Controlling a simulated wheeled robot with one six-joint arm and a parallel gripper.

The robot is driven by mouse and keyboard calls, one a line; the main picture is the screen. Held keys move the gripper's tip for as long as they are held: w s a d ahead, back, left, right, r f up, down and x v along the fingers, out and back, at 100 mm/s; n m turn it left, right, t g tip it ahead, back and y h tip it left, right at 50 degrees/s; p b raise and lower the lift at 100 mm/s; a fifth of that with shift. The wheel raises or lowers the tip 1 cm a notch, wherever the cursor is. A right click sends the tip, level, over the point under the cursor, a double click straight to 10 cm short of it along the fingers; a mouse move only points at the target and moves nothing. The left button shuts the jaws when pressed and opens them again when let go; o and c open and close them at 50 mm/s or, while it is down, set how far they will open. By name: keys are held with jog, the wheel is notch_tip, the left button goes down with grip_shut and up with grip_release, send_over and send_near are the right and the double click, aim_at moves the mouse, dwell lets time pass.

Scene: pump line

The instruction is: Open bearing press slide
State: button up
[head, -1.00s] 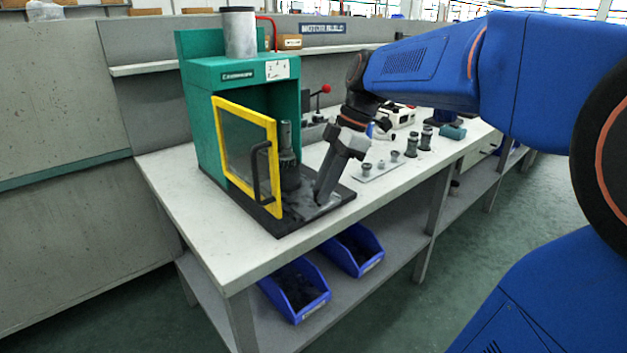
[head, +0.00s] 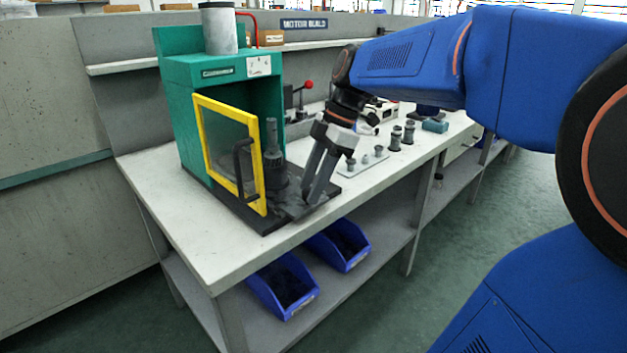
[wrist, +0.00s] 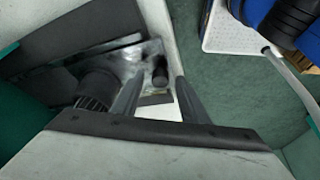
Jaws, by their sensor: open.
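The green bearing press (head: 180,130) stands on the bench in the head view, its yellow-framed door (head: 230,155) swung out with a black handle (head: 240,168). Its slide (head: 290,208) is a scuffed grey metal plate at the base, also seen in the wrist view (wrist: 128,62). A dark upright knob (wrist: 160,74) stands on the slide's outer end. My gripper (head: 308,198) is open and low over this end. In the wrist view its fingertips (wrist: 163,76) lie either side of the knob. I cannot tell whether they touch it. A dark ribbed part (wrist: 95,90) stands further in.
A plate of small metal parts (head: 362,165) and taller dark parts (head: 402,135) stand on the bench right of my gripper. A red-knobbed lever (head: 307,86) is behind. Blue bins (head: 283,287) sit on the lower shelf. The bench's front left (head: 180,235) is clear.

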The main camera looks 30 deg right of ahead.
jog(key=w+v, duration=0.1)
jog(key=v, duration=1.6)
jog(key=shift+s+r, duration=0.2)
jog(key=shift+s, duration=0.25)
jog(key=shift+d, duration=0.1)
jog(key=s+a+f+m+t+h, duration=0.1)
jog(key=s+f+m, duration=0.4)
jog(key=f, duration=0.4)
jog(key=s+a+f+m+t+h, duration=0.1)
jog(key=s+a+f+m+h, duration=0.1)
jog(key=s+f+m, duration=0.3)
jog(key=s+a+f+m+t+h, duration=0.1)
jog(key=s+f+m, duration=0.4)
jog(key=f, duration=0.9)
jog(key=shift+s+a+m+t, duration=0.2)
jog(key=shift+a+m+t, duration=0.4)
jog(key=shift+m, duration=0.1)
